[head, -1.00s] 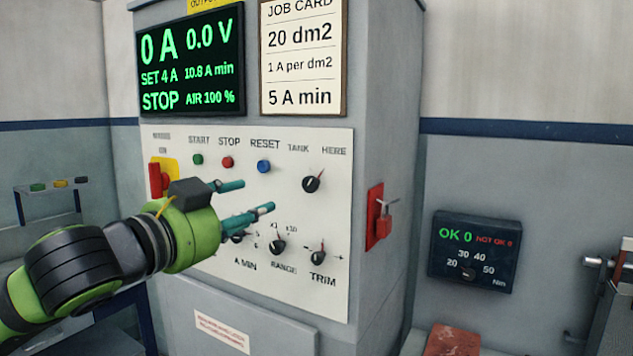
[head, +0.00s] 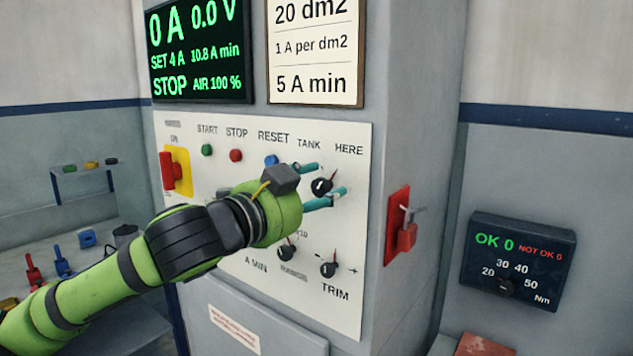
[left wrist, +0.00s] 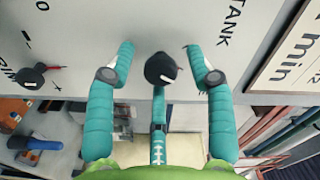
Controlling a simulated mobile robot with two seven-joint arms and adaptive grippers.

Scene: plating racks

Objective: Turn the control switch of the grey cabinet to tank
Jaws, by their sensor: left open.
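The grey cabinet (head: 408,90) carries a white panel with the control switch (head: 322,186), a black knob below the labels TANK and HERE. Its red pointer leans up and right, towards HERE. My left gripper (head: 327,181) is open, its teal fingers on either side of the knob in the head view. In the left wrist view the knob (left wrist: 160,69) lies between the two open fingers, with a gap on each side. Whether the fingertips touch the panel I cannot tell. My right gripper is not in view.
On the panel are a red main switch (head: 170,172), a green START button (head: 207,150), a red STOP button (head: 236,155), a RESET button partly hidden by my gripper, and a TRIM knob (head: 328,269). A red switch (head: 400,230) sticks out from the cabinet's side.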

